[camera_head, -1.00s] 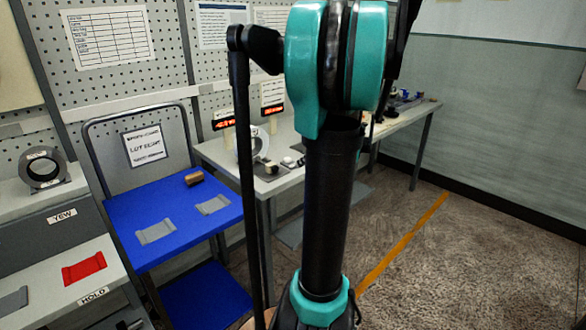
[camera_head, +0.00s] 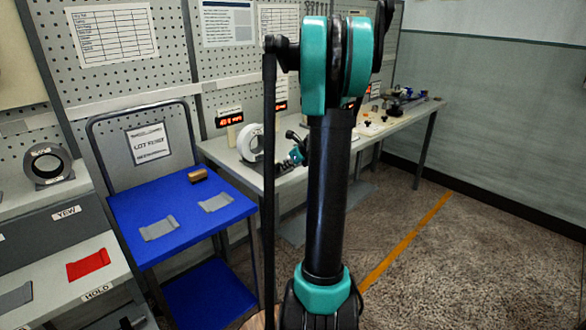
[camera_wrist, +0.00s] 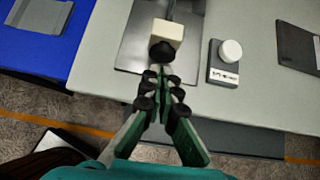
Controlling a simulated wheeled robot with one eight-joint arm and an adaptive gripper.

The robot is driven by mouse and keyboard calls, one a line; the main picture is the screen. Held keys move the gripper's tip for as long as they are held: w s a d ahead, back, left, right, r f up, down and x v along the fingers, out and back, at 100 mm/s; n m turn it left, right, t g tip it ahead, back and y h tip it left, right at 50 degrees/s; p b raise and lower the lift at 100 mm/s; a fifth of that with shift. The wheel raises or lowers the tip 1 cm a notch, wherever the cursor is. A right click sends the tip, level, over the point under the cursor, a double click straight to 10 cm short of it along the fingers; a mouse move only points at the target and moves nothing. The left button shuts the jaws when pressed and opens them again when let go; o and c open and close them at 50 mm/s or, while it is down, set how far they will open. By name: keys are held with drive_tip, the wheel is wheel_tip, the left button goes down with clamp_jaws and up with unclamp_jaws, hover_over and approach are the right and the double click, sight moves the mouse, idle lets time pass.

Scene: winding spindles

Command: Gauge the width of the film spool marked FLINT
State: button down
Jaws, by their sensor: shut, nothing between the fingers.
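No marking FLINT is legible in any view, so I cannot tell which thing is that spool. A white ring-shaped thing (camera_head: 249,142) stands on the far table. A dark grey ring (camera_head: 47,164) stands on the left bench above a YEW label. A small brown piece (camera_head: 198,174) lies on the blue trolley. My gripper (camera_wrist: 160,74) is shut and empty over the table in the wrist view. Its tips are just in front of a cream block (camera_wrist: 166,33) with a black round end. In the head view my gripper is partly hidden behind my arm.
The blue trolley (camera_head: 188,237) carries two grey pads (camera_head: 159,228) (camera_head: 215,203). A red pad (camera_head: 88,263) lies by the HOLD label. The cream block is above a dark metal plate (camera_wrist: 135,50). A grey device with a white knob (camera_wrist: 224,73) stands right of it. The right floor is clear.

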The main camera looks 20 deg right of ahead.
drive_tip(key=shift+w+a, duration=0.2)
drive_tip(key=shift+w, duration=0.25)
drive_tip(key=shift+w+a, duration=0.15)
drive_tip(key=shift+w, duration=0.35)
drive_tip(key=shift+r, duration=0.1)
drive_tip(key=shift+s, duration=0.2)
drive_tip(key=s+d+f+v, duration=0.1)
drive_tip(key=s+f+v, duration=0.1)
drive_tip(key=v, duration=1)
drive_tip(key=shift+s+r, duration=0.2)
drive_tip(key=shift+r, duration=0.1)
